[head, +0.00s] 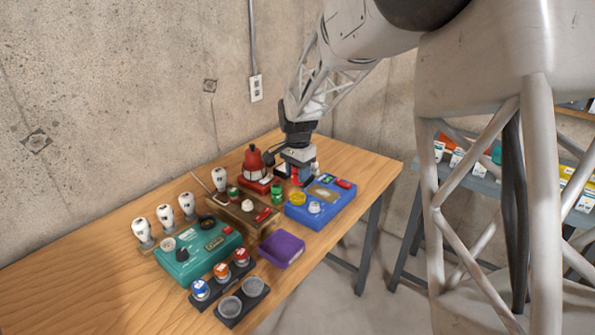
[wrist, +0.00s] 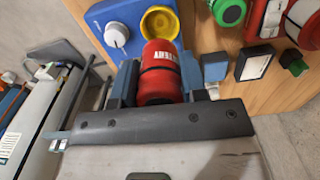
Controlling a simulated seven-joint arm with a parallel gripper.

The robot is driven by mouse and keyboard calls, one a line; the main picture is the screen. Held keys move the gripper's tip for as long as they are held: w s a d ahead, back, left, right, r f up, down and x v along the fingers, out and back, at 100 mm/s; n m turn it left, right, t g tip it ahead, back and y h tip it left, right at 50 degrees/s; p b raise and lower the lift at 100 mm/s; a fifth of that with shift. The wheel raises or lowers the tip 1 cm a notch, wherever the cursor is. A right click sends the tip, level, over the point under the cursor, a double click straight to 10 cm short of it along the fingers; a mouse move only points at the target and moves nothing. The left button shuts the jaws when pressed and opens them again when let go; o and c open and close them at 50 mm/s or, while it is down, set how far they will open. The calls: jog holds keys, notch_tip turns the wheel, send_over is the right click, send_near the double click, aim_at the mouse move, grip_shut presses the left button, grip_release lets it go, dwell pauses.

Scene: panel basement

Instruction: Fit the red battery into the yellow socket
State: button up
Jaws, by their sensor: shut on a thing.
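My gripper (head: 300,172) is shut on the red battery (wrist: 160,72), a red cylinder with white lettering that shows between the fingers in the wrist view. In the head view the battery is mostly hidden by the gripper. The yellow socket (head: 297,199) is a round yellow cup on top of the blue box (head: 327,209). In the head view the gripper is just behind the socket, above the box's far left side. In the wrist view the socket (wrist: 160,22) shows just beyond the battery's far end and looks empty. Their exact gap cannot be told.
A white knob (head: 314,208) stands beside the socket. A green cylinder (head: 277,192) and a red kettle-shaped thing (head: 254,162) are close on the left. A wooden box (head: 243,212), teal device (head: 197,250) and purple box (head: 281,249) crowd the wooden table (head: 80,245), whose left part is clear.

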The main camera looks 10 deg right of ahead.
send_over(298, 200)
jog(key=shift+w+f, duration=0.1)
jog(key=shift+f, duration=2.65)
jog(key=shift+f, duration=0.6)
jog(key=o, duration=0.7)
jog(key=shift+r, duration=5.5)
